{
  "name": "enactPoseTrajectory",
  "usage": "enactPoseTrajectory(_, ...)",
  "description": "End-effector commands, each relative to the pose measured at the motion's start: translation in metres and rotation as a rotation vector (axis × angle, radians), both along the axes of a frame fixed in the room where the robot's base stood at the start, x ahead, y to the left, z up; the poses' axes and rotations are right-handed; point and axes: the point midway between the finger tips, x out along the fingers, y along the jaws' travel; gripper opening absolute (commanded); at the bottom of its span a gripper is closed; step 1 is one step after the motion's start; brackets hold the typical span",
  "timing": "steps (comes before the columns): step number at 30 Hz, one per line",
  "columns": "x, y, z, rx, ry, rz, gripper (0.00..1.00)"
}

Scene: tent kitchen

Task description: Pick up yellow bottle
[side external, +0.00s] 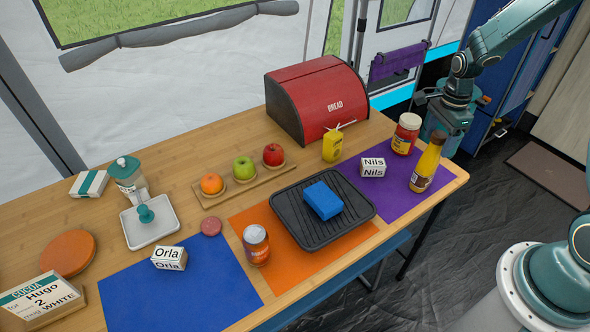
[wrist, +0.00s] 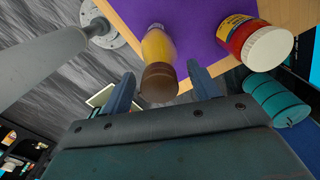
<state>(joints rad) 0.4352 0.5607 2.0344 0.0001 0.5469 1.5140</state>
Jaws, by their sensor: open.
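The yellow bottle (side external: 427,163) stands upright near the right end of the table, on the purple mat (side external: 397,200). It has a brown cap at the top and a dark label low on its body. In the wrist view the bottle (wrist: 157,47) shows cap first, with the cap between the two fingertips. My gripper (wrist: 162,85) is open and empty, with one finger on each side of the cap in that view. In the side view my gripper (side external: 440,108) is above and just behind the bottle, near its cap. I cannot tell whether it touches the bottle.
A red-labelled jar with a white lid (side external: 405,134) stands close behind the bottle. A white "Nils" block (side external: 373,167), a yellow carton (side external: 332,146) and a black tray (side external: 290,218) with a blue sponge (side external: 322,201) lie leftward. The table edge is just right of the bottle.

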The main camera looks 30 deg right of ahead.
Motion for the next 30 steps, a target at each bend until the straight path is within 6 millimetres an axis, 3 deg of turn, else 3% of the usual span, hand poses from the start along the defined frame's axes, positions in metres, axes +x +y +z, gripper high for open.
enactPoseTrajectory(19, -0.0001, -0.0002, -0.0071, 0.000, -0.001, 0.000, 0.59)
enactPoseTrajectory(28, 0.0000, -0.0002, -0.0071, 0.000, -0.001, 0.000, 0.00)
enactPoseTrajectory(30, 0.0000, -0.0002, -0.0071, 0.000, -0.001, 0.000, 0.00)
